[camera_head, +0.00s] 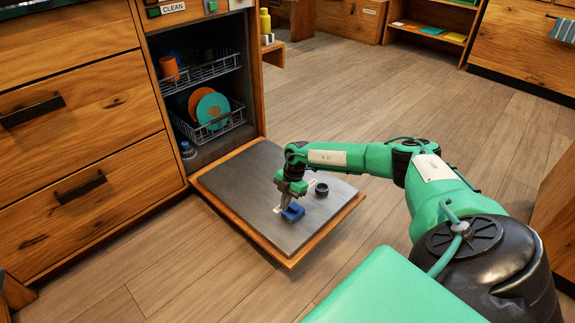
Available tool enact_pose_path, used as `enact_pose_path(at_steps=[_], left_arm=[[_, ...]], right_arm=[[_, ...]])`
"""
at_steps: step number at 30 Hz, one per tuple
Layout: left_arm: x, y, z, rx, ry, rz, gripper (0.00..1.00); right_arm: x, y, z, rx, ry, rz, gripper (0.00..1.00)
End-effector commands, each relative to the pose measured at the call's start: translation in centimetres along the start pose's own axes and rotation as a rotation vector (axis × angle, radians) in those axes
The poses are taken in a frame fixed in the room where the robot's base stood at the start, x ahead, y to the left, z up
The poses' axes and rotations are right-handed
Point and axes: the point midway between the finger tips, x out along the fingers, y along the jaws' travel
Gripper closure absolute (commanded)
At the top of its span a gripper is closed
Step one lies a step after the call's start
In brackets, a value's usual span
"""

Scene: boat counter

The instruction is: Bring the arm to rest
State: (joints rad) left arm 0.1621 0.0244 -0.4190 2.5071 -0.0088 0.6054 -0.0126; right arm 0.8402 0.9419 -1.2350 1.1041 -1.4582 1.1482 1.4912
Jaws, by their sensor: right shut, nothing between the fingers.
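My right arm (350,157) is green and black and reaches from the lower right over the open dishwasher door (240,195). My right gripper (287,206) points down over the door and is shut. A small blue object (293,212) is at its fingertips, on or just above the door; I cannot tell whether they touch. A small dark round cup-like piece (322,189) stands on the door to the right of the gripper. My left gripper does not show.
The dishwasher (195,75) is open, with an upper rack (205,72) and a lower rack (215,128) holding orange and teal dishes. Wooden drawers (80,120) stand at left. The plank floor (340,85) behind the door is clear. A shelf (440,30) stands at the back.

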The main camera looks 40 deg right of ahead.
Motion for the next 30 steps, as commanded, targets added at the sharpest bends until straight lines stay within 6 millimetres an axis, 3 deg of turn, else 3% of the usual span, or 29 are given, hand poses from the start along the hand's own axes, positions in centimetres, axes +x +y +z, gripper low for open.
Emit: enact_pose_path(at_steps=[3,9,23,26,29,30], left_arm=[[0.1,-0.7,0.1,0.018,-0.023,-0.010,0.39],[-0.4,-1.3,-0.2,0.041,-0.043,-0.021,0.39],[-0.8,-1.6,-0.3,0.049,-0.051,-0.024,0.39],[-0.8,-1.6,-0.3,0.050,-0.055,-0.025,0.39],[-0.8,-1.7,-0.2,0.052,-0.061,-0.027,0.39],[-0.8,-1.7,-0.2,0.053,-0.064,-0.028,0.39]], right_arm=[[-2.5,0.0,-0.1,0.000,0.000,0.002,1.00],[-4.7,0.0,-0.1,0.000,-0.001,0.001,1.00],[-5.2,0.0,-0.5,-0.009,0.009,-0.001,1.00],[-4.0,0.0,-3.1,-0.052,0.063,-0.003,1.00],[-2.0,-0.2,-8.4,-0.142,0.174,-0.003,1.00],[-1.2,-0.4,-11.1,-0.185,0.233,0.000,1.00]])
